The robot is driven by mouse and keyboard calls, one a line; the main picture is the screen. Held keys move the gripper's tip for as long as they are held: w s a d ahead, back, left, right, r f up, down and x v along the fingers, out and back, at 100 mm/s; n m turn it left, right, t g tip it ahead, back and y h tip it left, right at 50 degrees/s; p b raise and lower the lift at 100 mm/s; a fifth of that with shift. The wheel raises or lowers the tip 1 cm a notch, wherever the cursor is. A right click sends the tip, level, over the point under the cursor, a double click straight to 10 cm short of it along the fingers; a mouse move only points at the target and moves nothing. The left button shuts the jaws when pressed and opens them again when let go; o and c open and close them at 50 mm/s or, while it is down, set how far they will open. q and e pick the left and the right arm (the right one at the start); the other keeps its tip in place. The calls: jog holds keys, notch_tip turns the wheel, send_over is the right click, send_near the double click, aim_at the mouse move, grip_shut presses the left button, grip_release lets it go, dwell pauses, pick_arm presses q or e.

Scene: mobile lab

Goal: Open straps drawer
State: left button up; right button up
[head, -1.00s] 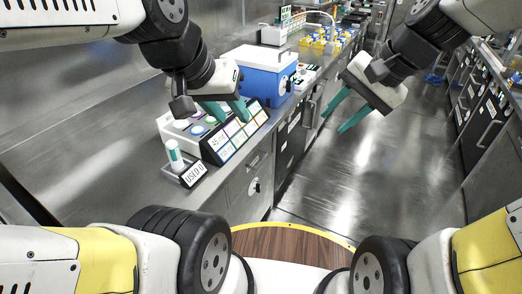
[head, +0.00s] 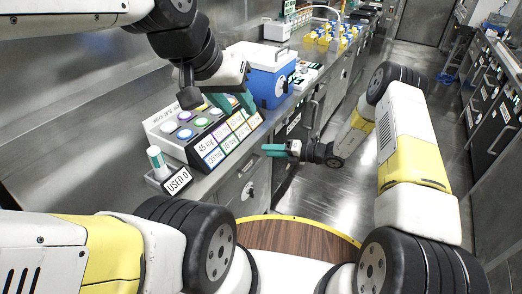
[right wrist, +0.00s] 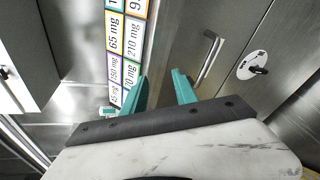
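Below the counter, a steel front with a small bar handle (head: 250,163) and a round dial (head: 248,190) faces the aisle. I cannot read any label naming the straps drawer. The right wrist view shows a handle (right wrist: 207,55) and a dial with a dark knob (right wrist: 253,66) on steel fronts. My right gripper (head: 272,150) is near the counter edge. In the right wrist view it (right wrist: 160,90) is open and empty, with the handle beyond its fingers, apart from them. My left gripper (head: 232,103) is open above the button box, seemingly empty.
A box with coloured buttons and mg labels (head: 215,150) stands on the counter, beside a "USED 0" sign (head: 178,182). Behind are a blue cooler (head: 268,85) and yellow-topped items (head: 325,38). The aisle floor (head: 320,195) is free. Dark cabinets (head: 490,120) line the right.

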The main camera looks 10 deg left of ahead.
aim_at(253, 166)
notch_tip(253, 166, down, 10)
jog(key=f+m+t, duration=0.1)
jog(key=m+t, duration=0.1)
jog(key=m, duration=0.4)
jog(key=x, duration=0.8)
jog(key=shift+s+a+r, duration=0.1)
jog(key=shift+s+a, duration=0.05)
jog(key=shift+c, duration=0.2)
grip_shut()
dwell(0.3)
